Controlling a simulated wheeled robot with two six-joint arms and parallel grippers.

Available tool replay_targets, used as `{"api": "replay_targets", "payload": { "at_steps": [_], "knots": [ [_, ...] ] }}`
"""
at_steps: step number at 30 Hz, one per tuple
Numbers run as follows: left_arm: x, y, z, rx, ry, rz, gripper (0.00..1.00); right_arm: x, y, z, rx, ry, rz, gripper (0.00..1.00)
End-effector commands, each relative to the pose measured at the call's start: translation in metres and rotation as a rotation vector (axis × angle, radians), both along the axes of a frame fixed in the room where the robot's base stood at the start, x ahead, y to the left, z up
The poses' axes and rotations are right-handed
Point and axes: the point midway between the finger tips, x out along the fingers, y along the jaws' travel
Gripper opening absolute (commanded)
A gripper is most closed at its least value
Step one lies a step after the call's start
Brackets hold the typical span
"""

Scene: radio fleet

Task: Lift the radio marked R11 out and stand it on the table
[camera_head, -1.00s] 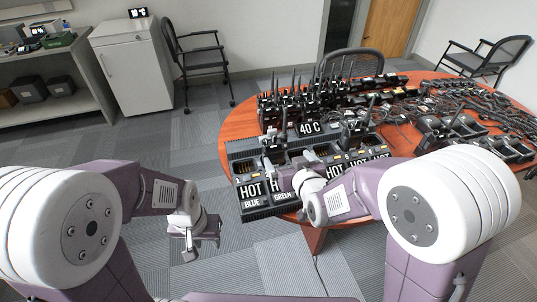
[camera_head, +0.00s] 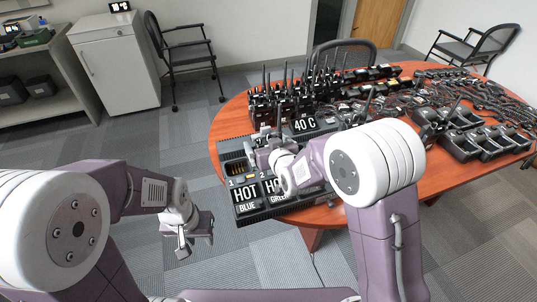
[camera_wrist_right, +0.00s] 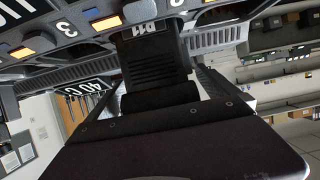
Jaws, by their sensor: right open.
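The radio marked R11 (camera_wrist_right: 155,65) is black and ribbed, and its label shows upside down in the right wrist view. It sits among the numbered slots of a dark charger (camera_wrist_right: 60,50); its lower part is hidden. In the head view the charger (camera_head: 262,214) has HOT, BLUE and GREEN signs along its front, and my right arm covers much of it. My right gripper (camera_head: 264,146) is open over the charger, with R11 in front of its jaws; contact cannot be told. My left gripper (camera_head: 196,243) is open and empty, low over the floor, left of the table.
The orange table (camera_head: 226,124) carries a row of antenna radios (camera_head: 290,105), a 40 C sign (camera_head: 304,125), more chargers (camera_head: 480,145) and tangled cables. Chairs (camera_head: 185,50) and a white cabinet (camera_head: 118,70) stand behind.

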Motion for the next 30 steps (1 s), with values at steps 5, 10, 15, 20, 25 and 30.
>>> {"api": "replay_targets", "payload": {
  "at_steps": [5,10,15,20,25,30],
  "knots": [
    [0.0,0.0,-0.001,0.0,0.0,0.0,0.36,0.009,0.003,-0.004,0.0,0.0,0.0,0.98],
    [0.0,0.0,-0.001,0.0,0.0,0.0,0.36,0.009,0.003,-0.004,0.0,0.0,0.0,0.87],
    [0.0,0.0,-0.001,0.0,0.0,0.0,0.36,0.009,0.003,-0.004,0.0,0.0,0.0,0.4],
    [0.0,0.0,0.0,0.0,0.0,0.0,0.36,0.009,0.003,-0.003,0.001,-0.002,0.0,0.09],
    [0.0,0.0,0.0,0.0,0.0,0.0,0.36,0.009,0.003,-0.002,0.001,-0.002,0.0,0.09],
    [0.0,0.0,0.005,0.0,0.0,0.0,0.36,0.009,0.003,0.014,0.002,-0.005,0.0,0.09]
  ]
}}
